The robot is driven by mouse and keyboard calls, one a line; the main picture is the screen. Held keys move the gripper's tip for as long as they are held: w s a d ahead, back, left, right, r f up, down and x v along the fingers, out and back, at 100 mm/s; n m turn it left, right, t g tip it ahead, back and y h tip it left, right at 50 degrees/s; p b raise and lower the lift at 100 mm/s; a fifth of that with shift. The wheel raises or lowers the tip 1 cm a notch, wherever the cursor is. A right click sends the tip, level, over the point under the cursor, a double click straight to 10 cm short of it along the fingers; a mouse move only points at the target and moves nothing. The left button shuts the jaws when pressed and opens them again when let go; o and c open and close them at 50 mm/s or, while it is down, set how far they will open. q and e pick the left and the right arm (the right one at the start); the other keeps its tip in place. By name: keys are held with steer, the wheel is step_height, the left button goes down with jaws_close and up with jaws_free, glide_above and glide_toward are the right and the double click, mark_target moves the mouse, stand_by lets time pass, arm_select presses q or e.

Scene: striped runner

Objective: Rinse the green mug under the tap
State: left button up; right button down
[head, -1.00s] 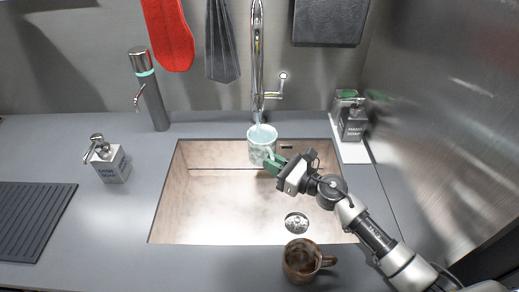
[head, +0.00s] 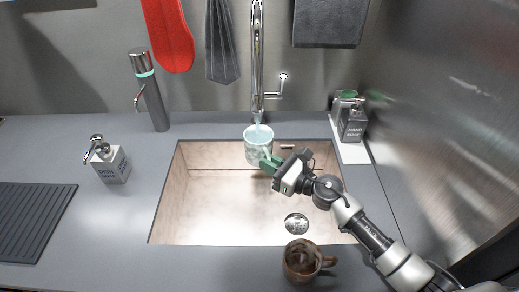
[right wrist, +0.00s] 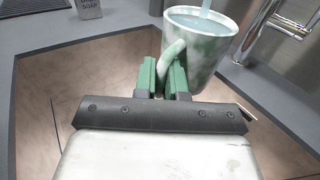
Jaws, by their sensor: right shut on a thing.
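The green mug (head: 258,150), mottled green and white, is held upright over the back of the sink, under the tap (head: 257,60). A pale blue stream of water runs from the tap into it. In the right wrist view the mug (right wrist: 205,50) looks filled with water near its rim. My right gripper (head: 271,163) is shut on the mug's handle; its green fingers (right wrist: 162,75) sit either side of the handle in the right wrist view. My left gripper is not in view.
The sink (head: 225,215) has a round drain at its front right. A brown mug (head: 300,262) stands on the front counter. A ribbed mat (head: 35,215) lies far left.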

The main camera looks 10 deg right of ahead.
steer(key=shift+d, duration=0.1)
steer(key=shift+s+d+r, duration=0.1)
steer(key=shift+s+d, duration=0.1)
steer(key=shift+d, duration=0.25)
steer(key=shift+a, duration=0.2)
steer(key=shift+w+a, duration=0.25)
steer(key=shift+a, duration=0.15)
steer(key=shift+s+d, duration=0.1)
steer(key=shift+d, duration=0.1)
steer(key=shift+s+d+b, duration=0.15)
steer(key=shift+d+b, duration=0.05)
steer(key=shift+b, duration=0.2)
